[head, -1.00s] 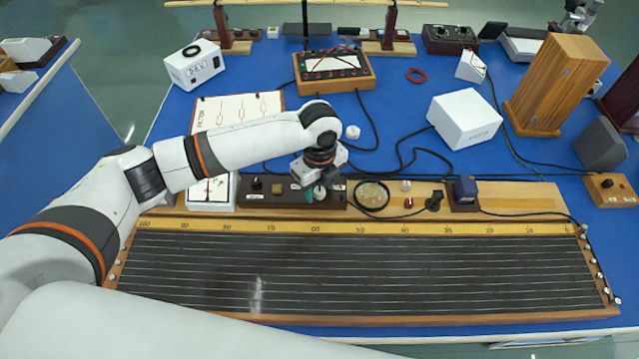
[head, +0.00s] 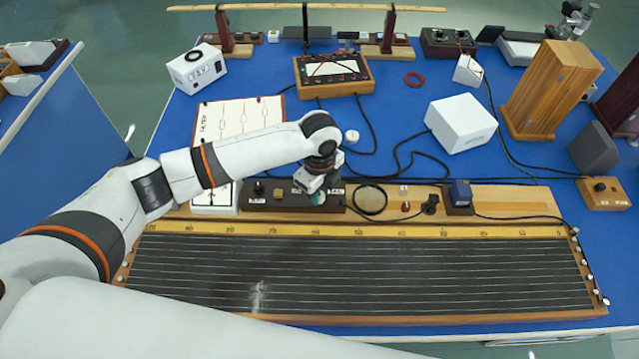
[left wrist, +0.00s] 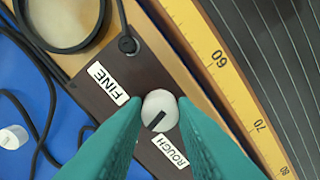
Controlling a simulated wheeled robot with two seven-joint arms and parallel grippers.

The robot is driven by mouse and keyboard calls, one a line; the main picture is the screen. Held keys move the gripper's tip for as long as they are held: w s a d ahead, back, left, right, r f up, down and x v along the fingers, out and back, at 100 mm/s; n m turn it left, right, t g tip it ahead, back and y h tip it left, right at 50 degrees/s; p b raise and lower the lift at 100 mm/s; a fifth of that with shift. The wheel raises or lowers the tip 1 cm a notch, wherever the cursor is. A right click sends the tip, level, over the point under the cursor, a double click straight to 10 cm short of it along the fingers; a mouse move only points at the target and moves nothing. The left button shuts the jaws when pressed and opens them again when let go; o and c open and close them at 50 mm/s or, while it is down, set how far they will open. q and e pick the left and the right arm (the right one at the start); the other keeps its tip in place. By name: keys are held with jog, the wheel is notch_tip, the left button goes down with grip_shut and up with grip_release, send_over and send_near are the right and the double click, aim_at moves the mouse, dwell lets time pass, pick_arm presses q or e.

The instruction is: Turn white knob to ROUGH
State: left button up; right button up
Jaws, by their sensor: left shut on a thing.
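The white knob (left wrist: 158,112) sits on a dark brown box (left wrist: 150,60), between a FINE label (left wrist: 108,83) and a ROUGH label (left wrist: 170,150). Its black pointer line points to the lower left in the left wrist view, between the two labels and at neither. My left gripper (left wrist: 160,104) has its teal fingers on both sides of the knob, shut on it. In the head view the left gripper (head: 319,196) is over the brown box and mostly hides the knob. My right gripper is not in view.
The long wire board (head: 360,321) with its yellow scale lies in front of the box. A round black ring (head: 386,204) and black cables (head: 432,157) lie just right of and behind the gripper. A white box (head: 461,121) stands farther back.

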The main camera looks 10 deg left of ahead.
aim_at(320, 194)
pick_arm(q)
jog(key=n+p, duration=0.1)
jog(key=n, duration=0.1)
jog(key=n+p, duration=0.1)
jog(key=p, duration=0.1)
jog(key=n+p, duration=0.2)
jog(key=shift+r+n, duration=0.3)
jog(key=shift+f+n+p, duration=0.15)
jog(key=shift+n+p, duration=1.55)
jog(key=shift+n, duration=0.2)
jog(key=o, duration=1)
jog(key=shift+f, duration=0.1)
notch_tip(320, 194, up, 12)
jog(key=b, duration=0.3)
